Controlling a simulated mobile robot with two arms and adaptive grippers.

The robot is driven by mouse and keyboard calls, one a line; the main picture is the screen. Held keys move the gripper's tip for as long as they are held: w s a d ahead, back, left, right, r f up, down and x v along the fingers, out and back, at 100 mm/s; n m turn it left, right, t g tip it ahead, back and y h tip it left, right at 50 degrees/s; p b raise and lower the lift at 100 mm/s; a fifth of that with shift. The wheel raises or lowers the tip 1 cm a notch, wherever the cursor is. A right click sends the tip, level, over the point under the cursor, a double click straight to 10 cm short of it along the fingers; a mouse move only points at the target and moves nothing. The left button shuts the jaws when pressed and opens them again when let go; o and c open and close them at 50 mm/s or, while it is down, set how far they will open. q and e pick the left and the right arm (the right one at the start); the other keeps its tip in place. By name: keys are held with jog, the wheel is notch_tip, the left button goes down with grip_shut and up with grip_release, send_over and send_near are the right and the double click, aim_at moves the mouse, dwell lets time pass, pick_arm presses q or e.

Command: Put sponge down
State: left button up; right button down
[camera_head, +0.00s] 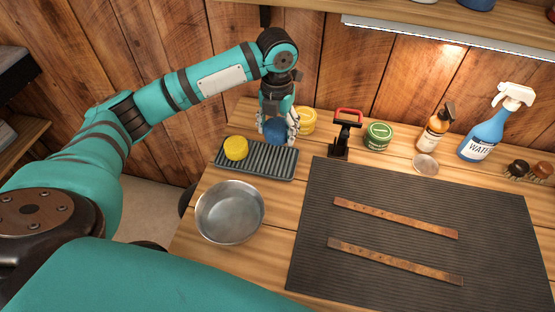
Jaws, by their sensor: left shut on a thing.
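My left gripper (277,136) points down over the back right part of a dark ribbed tray (262,169). It is shut on a round blue sponge (275,130). The blue sponge is at or just above the tray's back edge; I cannot tell whether it touches the tray. A round yellow sponge (236,148) lies on the left part of the tray. My right gripper is not in view.
A yellow tin (307,121) stands close behind the gripper. A red-handled clamp (343,133) and a green tin (378,136) stand to the right. A metal bowl (230,212) sits in front of the tray. A black mat (400,195) bears two leather straps (395,218).

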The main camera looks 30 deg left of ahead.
aim_at(277, 161)
pick_arm(q)
jog(key=shift+f, duration=0.4)
jog(key=shift+m, duration=0.3)
notch_tip(277, 161, down, 9)
jog(key=shift+r+p, duration=0.1)
jog(key=shift+p, duration=0.75)
jog(key=shift+a+f, duration=0.1)
jog(key=shift+f, duration=0.15)
jog(key=shift+f, duration=0.1)
jog(key=o, duration=0.9)
jog(key=shift+c, duration=0.2)
